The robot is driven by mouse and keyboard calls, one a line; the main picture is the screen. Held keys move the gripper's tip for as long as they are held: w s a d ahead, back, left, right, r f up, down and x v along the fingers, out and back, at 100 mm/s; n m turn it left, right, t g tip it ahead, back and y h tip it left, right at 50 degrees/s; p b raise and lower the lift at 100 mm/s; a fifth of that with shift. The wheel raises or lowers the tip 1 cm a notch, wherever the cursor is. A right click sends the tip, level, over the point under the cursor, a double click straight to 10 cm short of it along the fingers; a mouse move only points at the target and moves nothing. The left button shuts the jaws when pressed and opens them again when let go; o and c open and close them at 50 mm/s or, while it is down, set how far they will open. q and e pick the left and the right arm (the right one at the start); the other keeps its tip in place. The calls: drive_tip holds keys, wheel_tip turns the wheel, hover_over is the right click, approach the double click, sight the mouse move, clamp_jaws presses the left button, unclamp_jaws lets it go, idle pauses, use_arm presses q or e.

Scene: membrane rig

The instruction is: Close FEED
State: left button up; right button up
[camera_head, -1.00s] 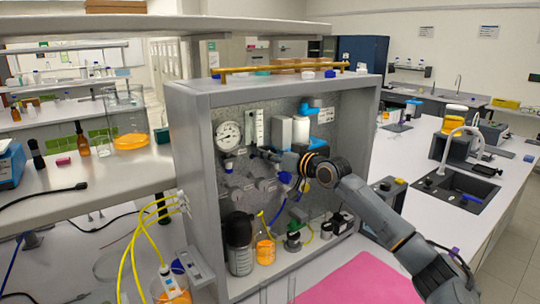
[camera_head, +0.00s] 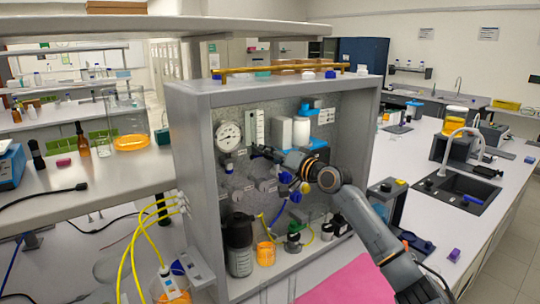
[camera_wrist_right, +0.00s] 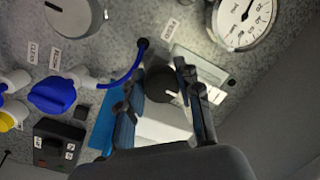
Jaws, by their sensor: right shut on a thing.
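My right gripper (camera_head: 262,153) reaches the back panel of the grey rig just below the white flowmeter (camera_head: 256,124). In the right wrist view my right gripper (camera_wrist_right: 160,88) has one finger on each side of a round black knob (camera_wrist_right: 161,84) with a pale pointer mark, and is shut on it. The knob sits at the end of the flowmeter's clear plate (camera_wrist_right: 205,68). My left gripper is not in view.
A pressure gauge (camera_head: 229,136) is left of the flowmeter. Grey dials (camera_head: 244,188) and a blue-handled valve (camera_wrist_right: 52,94) are close by on the panel. A dark bottle (camera_head: 239,245) and an orange beaker (camera_head: 265,254) stand below. The rig's side walls bound the space.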

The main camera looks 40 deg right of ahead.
drive_tip(key=shift+f, duration=0.2)
drive_tip(key=o, duration=1.2)
drive_tip(key=shift+c, duration=0.2)
drive_tip(key=shift+r, duration=0.1)
drive_tip(key=shift+s, duration=0.1)
drive_tip(key=s, duration=1.2)
drive_tip(key=shift+d, duration=0.2)
drive_tip(key=shift+w, duration=0.1)
